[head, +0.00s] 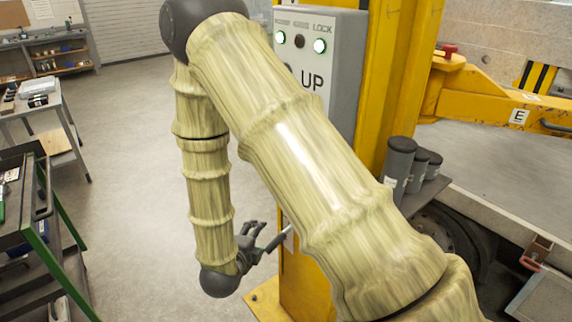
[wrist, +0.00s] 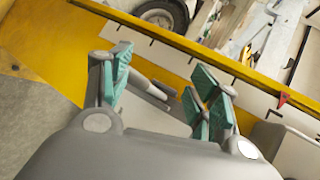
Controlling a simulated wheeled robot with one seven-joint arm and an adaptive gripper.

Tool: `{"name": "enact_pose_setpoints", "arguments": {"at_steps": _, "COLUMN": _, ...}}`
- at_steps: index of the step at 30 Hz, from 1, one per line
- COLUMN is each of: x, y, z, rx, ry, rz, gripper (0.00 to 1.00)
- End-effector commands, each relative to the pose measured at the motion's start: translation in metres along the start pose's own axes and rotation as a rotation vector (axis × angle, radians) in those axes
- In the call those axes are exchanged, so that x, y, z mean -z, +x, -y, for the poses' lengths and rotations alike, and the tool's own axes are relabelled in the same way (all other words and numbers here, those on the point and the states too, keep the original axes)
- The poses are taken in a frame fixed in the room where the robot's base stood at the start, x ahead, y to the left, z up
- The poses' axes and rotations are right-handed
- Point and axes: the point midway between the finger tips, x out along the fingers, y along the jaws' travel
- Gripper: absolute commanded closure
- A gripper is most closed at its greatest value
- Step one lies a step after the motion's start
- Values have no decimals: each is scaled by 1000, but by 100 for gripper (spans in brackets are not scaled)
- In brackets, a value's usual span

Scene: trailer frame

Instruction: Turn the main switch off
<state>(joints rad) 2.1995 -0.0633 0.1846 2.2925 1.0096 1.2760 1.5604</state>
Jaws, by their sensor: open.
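My gripper (head: 262,236) is low beside the yellow post in the head view, below my bent arm. In the wrist view my gripper (wrist: 162,82) is open, with teal pads on both fingers. A grey bar-like handle (wrist: 148,88), which looks like the main switch's lever, lies slanted between the spread fingers. I cannot tell whether a finger touches it. In the head view a dark grey handle (head: 279,237) slants at the fingertips, next to a pale plate on the post. The rest of the switch is hidden by my arm or too small to read.
A grey control box (head: 345,70) with lit lamps and "UP" lettering is on the yellow post (head: 393,100). Dark cylinders (head: 398,160) stand right of it. A green-framed cart (head: 45,220) is at left. The floor (head: 120,130) between is clear.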

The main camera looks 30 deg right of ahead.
Motion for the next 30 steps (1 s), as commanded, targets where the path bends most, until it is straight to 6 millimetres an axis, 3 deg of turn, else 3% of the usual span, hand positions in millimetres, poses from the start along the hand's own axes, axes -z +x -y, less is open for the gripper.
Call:
{"name": "enact_pose_setpoints", "arguments": {"at_steps": 1, "x": -4, "y": -4, "z": 21, "rx": 52, "ry": 120, "rz": -27, "gripper": 39}}
{"name": "enact_pose_setpoints", "arguments": {"at_steps": 6, "x": -5, "y": -27, "z": 86, "rx": 238, "ry": 560, "rz": -115, "gripper": 39}}
{"name": "enact_pose_setpoints", "arguments": {"at_steps": 15, "x": 8, "y": -95, "z": 174, "rx": 597, "ry": 1268, "rz": -183, "gripper": 39}}
{"name": "enact_pose_setpoints", "arguments": {"at_steps": 21, "x": 17, "y": -133, "z": 200, "rx": 774, "ry": 1554, "rz": -184, "gripper": 39}}
{"name": "enact_pose_setpoints", "arguments": {"at_steps": 24, "x": 20, "y": -143, "z": 206, "rx": 820, "ry": 1622, "rz": -180, "gripper": 39}}
{"name": "enact_pose_setpoints", "arguments": {"at_steps": 30, "x": 27, "y": -142, "z": 213, "rx": 844, "ry": 1657, "rz": -180, "gripper": 39}}
